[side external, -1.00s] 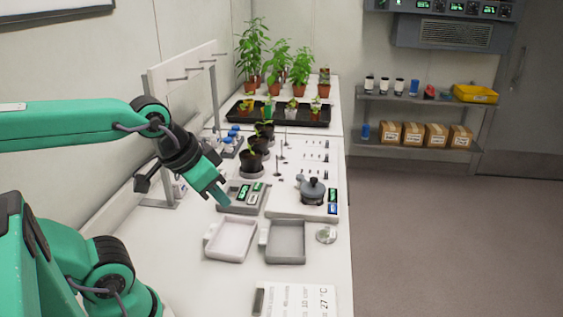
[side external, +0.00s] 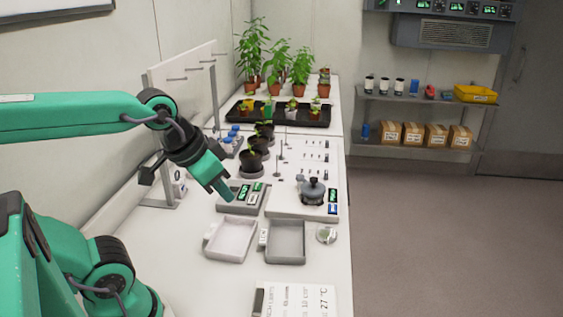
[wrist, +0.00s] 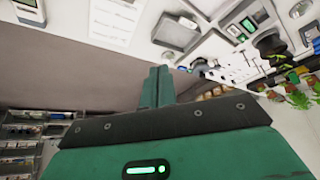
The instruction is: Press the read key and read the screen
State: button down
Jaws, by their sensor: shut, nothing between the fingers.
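A grey box (side external: 231,209) with small green-lit screens (side external: 244,191) stands on the bench in the side view. It also shows at the upper right of the wrist view (wrist: 232,32). Its screen text and the read key are too small to make out. My gripper (side external: 230,198) is shut and empty, pointing down in front of the box's left part in the side view. I cannot tell whether the tips touch it. In the wrist view the shut fingers (wrist: 158,86) appear against the floor and bench edge.
A white board (side external: 285,211) to the right carries a grey lidded pot (side external: 312,190) and a green-and-blue display (side external: 333,201). A pale tray (side external: 230,239) and a grey tray (side external: 286,242) lie in front. Dark plant pots (side external: 252,162) stand behind.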

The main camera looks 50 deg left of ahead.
jog(key=w+r+m+g, duration=0.15)
jog(key=w+r, duration=0.25)
jog(key=w, duration=0.5)
jog(key=m+g, duration=0.4)
jog(key=m, duration=0.3)
send_over(333, 208)
notch_tip(333, 208, down, 12)
jog(key=shift+a+r, duration=0.15)
notch_tip(333, 208, down, 14)
jog(key=shift+f, duration=0.1)
dwell(0.6)
